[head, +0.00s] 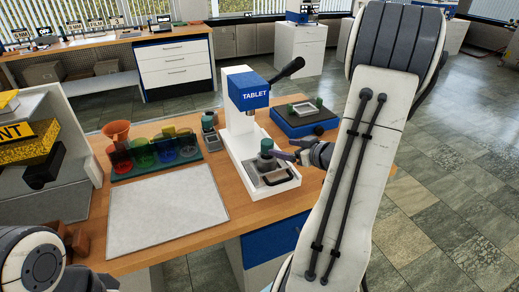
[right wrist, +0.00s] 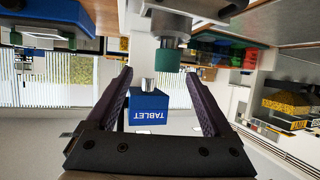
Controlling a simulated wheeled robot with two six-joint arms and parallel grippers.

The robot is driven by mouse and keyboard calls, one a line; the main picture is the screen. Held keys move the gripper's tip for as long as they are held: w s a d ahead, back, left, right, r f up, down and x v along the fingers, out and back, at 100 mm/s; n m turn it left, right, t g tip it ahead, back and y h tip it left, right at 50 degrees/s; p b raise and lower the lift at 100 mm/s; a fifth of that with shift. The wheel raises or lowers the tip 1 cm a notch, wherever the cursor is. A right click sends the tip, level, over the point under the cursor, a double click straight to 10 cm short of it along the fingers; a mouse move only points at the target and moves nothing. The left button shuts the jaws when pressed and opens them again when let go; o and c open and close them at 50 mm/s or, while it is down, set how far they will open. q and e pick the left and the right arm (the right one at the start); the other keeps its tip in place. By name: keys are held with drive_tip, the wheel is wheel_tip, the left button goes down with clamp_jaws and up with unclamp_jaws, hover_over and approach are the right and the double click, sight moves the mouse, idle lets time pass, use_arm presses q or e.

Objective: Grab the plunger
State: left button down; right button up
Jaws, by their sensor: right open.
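The plunger (head: 266,147), with a dark green cap over a metal body, stands upright on the base of the white and blue tablet press (head: 241,114). My right gripper (head: 289,151) is just right of the plunger, at about cap height, its jaws toward it. In the right wrist view, which is upside down, the green cap (right wrist: 167,60) shows ahead, between the open fingers and apart from both. The blue press head (right wrist: 149,109) shows behind it.
A blue unit with a tray (head: 303,112) stands right of the press. A rack of coloured beakers (head: 150,157) and a pale mat (head: 165,207) lie to the left. A grey shelf (head: 75,135) stands at the far left. The press column rises behind the plunger.

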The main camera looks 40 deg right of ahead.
sight(263, 143)
drive_tip(key=shift+w+f, duration=0.15)
drive_tip(key=shift+w, duration=0.15)
drive_tip(key=x, duration=0.3)
drive_tip(key=a+x, duration=0.1)
drive_tip(key=x, duration=0.5)
drive_tip(key=shift+w+a+r+p, duration=0.1)
drive_tip(key=shift+a+r+p, duration=0.1)
drive_tip(key=shift+r+p, duration=0.2)
drive_tip(key=shift+w+f, duration=0.3)
drive_tip(key=shift+w, duration=0.15)
drive_tip(key=shift+d, duration=0.1)
clamp_jaws()
